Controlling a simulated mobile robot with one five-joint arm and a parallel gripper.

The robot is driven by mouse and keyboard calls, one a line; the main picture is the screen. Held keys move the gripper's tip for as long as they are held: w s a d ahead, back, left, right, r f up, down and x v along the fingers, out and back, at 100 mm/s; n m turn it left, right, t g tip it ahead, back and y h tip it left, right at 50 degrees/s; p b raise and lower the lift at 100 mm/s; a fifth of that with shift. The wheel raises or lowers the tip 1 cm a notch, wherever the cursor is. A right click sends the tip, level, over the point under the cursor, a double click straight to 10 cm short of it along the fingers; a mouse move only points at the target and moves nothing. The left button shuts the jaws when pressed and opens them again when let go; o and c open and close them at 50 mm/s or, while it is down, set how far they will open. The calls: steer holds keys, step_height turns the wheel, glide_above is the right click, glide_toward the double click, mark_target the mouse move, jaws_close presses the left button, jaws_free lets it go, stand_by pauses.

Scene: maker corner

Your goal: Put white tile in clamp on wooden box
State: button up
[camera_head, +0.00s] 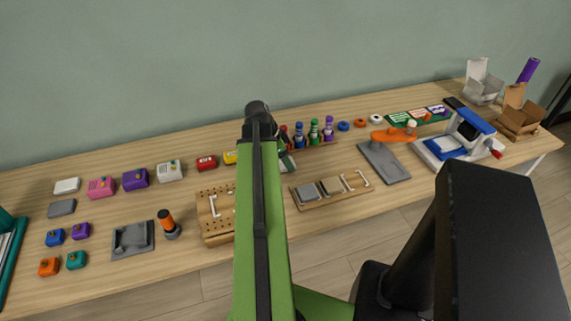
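A white tile (66,186) lies flat near the back left of the wooden table. A wooden box (217,238) with rows of holes on top stands at the front edge, left of my arm. A white bracket-like part (213,205), possibly the clamp, is on its top; I see nothing held in it. My green arm hides the right side of the box. My gripper (258,117) is the dark end of the arm, seen from behind over the table's back edge. Its fingers cannot be made out, nor whether it holds anything.
A grey tile (61,208) lies in front of the white one. Small coloured boxes and a grey tray (132,239) fill the left. Right of my arm are a wooden rack (331,190), bottles, an orange-handled tool (393,135) and a blue-and-white machine (463,137).

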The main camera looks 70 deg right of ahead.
steer(key=shift+f, duration=0.2)
steer(key=o, duration=1.1)
steer(key=shift+r, duration=0.1)
steer(key=shift+r, duration=0.1)
steer(key=shift+r, duration=0.3)
steer(key=p+v, duration=1.1)
steer(key=shift+a+r, duration=0.15)
steer(key=shift+r, duration=0.1)
